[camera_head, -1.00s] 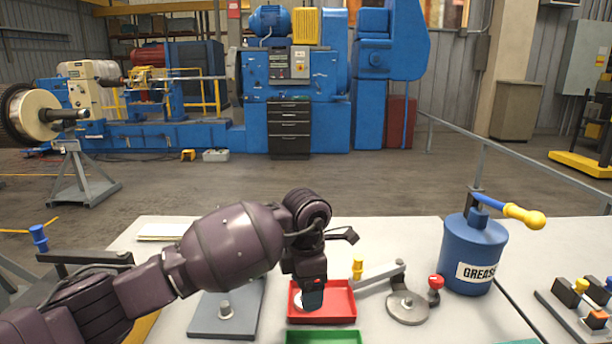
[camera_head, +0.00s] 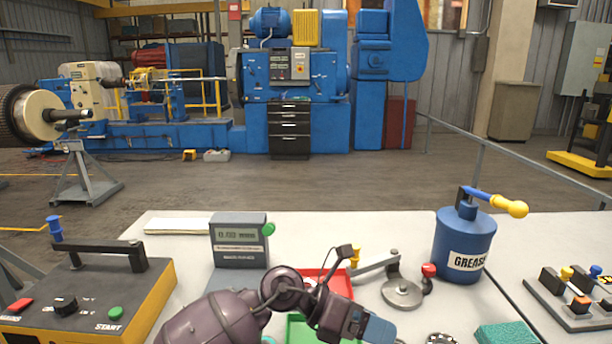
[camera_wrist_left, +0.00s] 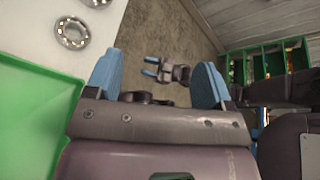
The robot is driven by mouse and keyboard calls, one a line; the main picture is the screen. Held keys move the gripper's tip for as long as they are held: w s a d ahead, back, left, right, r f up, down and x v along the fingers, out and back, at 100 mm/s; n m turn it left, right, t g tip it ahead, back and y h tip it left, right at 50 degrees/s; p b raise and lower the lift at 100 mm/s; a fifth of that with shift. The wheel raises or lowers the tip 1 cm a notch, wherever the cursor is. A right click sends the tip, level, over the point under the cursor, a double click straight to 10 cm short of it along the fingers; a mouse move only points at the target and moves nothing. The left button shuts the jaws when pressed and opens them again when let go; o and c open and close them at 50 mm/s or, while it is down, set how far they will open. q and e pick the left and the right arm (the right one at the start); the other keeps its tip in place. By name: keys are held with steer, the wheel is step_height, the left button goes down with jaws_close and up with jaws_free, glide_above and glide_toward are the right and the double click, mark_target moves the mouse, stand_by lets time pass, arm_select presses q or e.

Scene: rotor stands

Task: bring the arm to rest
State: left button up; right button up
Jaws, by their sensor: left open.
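My left gripper (camera_head: 368,328) is low in the head view, at the table's near side, beside the green tray (camera_head: 298,328). Its blue fingertips point to the right. In the left wrist view the two blue fingers of the left gripper (camera_wrist_left: 157,80) stand wide apart with nothing between them. Beyond them, lower over the floor, a small dark gripper with two blue fingers shows; it is my right gripper (camera_wrist_left: 152,67), with a gap between its fingers and nothing seen in it. The right arm is out of the head view.
On the table are a red tray (camera_head: 338,285), a grey gauge box (camera_head: 239,240), a lever on a round base (camera_head: 402,292), a blue grease can (camera_head: 464,247) and a control box (camera_head: 80,300). Metal bearings (camera_wrist_left: 72,32) lie near the green tray (camera_wrist_left: 30,120). Floor lies past the table edge.

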arm_select(q)
steer(key=w+a+r+n+t+h, duration=0.1)
steer(key=a+r+n+t+h, duration=0.3)
steer(key=n+t, duration=0.45)
steer(key=w+a+r+n+t+h, duration=0.1)
steer(key=a+r+n+t, duration=0.1)
steer(key=a+n+t, duration=0.55)
steer(key=s+a+f+n+t+y, duration=0.1)
steer(key=a+f+n+t+y, duration=0.25)
steer(key=a+n+y, duration=0.6)
steer(key=a+f+n+t+y, duration=0.2)
steer(key=a+f+n+y, duration=0.4)
steer(key=n, duration=0.6)
steer(key=s+a+f+n+g+y, duration=0.5)
steer(key=s+a+f+n+g, duration=0.25)
steer(key=s+a+f, duration=0.2)
steer(key=s+a+f+n+g, duration=0.1)
steer(key=s+f+g, duration=0.25)
steer(key=s, duration=0.55)
steer(key=s+a+f+n+g, duration=0.15)
steer(key=s+g, duration=0.35)
steer(key=s, duration=0.5)
steer(key=w+f+t+h, duration=0.1)
steer(key=w+f+t, duration=0.6)
steer(key=f, duration=0.3)
steer(key=shift+w+d+f+t+h, duration=0.25)
steer(key=shift+f+t+h, duration=0.1)
steer(key=shift+t, duration=0.2)
